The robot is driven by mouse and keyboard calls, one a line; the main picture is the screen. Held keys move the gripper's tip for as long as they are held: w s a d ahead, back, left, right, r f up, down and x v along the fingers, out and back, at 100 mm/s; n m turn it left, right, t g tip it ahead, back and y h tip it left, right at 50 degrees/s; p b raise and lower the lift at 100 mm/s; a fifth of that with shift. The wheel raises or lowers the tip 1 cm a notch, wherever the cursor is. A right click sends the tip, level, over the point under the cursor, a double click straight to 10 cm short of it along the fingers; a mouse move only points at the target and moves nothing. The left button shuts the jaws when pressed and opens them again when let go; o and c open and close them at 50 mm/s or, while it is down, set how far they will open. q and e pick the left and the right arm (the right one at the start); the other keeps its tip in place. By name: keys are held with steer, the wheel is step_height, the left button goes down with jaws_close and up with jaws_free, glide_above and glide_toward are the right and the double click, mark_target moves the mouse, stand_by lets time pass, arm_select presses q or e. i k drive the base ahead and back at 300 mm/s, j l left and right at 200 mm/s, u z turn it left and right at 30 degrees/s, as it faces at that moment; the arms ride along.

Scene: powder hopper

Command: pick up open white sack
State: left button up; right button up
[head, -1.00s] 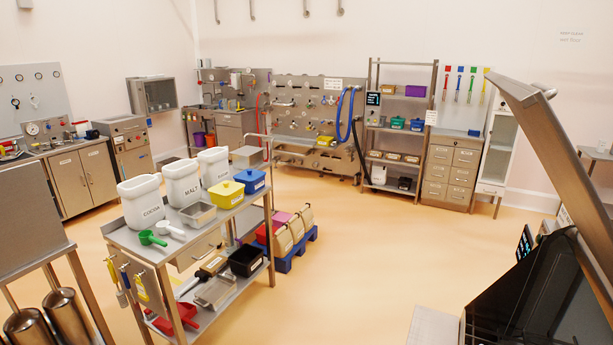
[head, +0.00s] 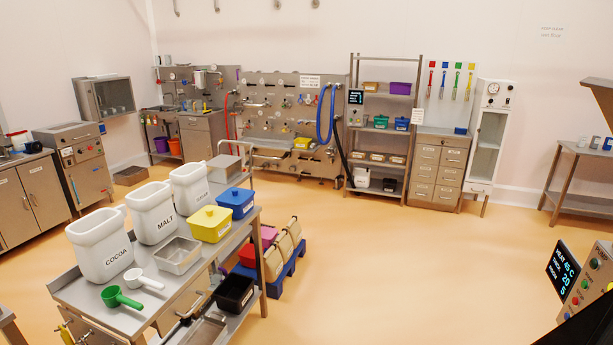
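No gripper of mine shows in the head view. Three white open-topped containers stand in a row on the steel cart: one marked COCOA (head: 101,246), one marked MALT (head: 153,212) and a third (head: 191,187) whose label is too small to read. I cannot tell whether any of them is a soft sack. Beige sacks (head: 282,250) lie on a blue pallet (head: 290,270) behind the cart. A small white item (head: 361,177) sits on the bottom of the steel rack; its kind is unclear.
The cart (head: 100,297) also holds a steel pan (head: 179,255), yellow tub (head: 210,224), blue tub (head: 236,202), and green (head: 121,297) and white (head: 144,279) scoops. A control panel (head: 588,280) stands at lower right. The orange floor (head: 420,270) between is clear.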

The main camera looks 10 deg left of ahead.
mark_target(190, 190)
steer(key=i+j+z, duration=0.1)
steer(key=i, duration=0.45)
steer(key=i+j+z, duration=0.1)
steer(key=i, duration=0.5)
steer(key=i+j+z, duration=0.1)
steer(key=i+j, duration=0.15)
steer(key=i, duration=0.3)
steer(key=i+u, duration=0.3)
steer(key=i, duration=0.15)
steer(key=i+u, duration=0.25)
steer(key=i, duration=0.2)
steer(key=i+l+u, duration=0.3)
steer(key=i, duration=0.15)
